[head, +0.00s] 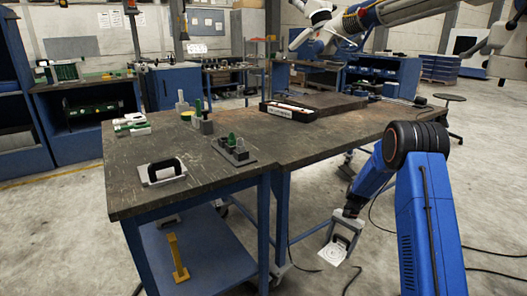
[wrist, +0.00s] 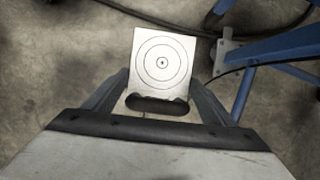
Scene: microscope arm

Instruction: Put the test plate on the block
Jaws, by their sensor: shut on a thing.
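The test plate appears as a white square with concentric black rings and a dark handle (wrist: 162,60). My gripper (wrist: 160,98) is shut on its dark handle, with one finger at each side. In the head view, my gripper (head: 343,229) holds the plate (head: 333,253) low over the floor, to the right of the workbench and below its top. A dark grey block (head: 240,158) with several upright pieces, some green, stands on the bench. I cannot tell if this is the task's block. A light plate with a black handle (head: 152,180) lies near the bench's left edge.
The workbench (head: 225,172) has blue legs and a lower shelf with a yellow bracket (head: 176,258). A black tray (head: 287,112), white-and-green items (head: 131,125) and bottles stand farther back. Bare bench top lies between them. Cables run across the floor.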

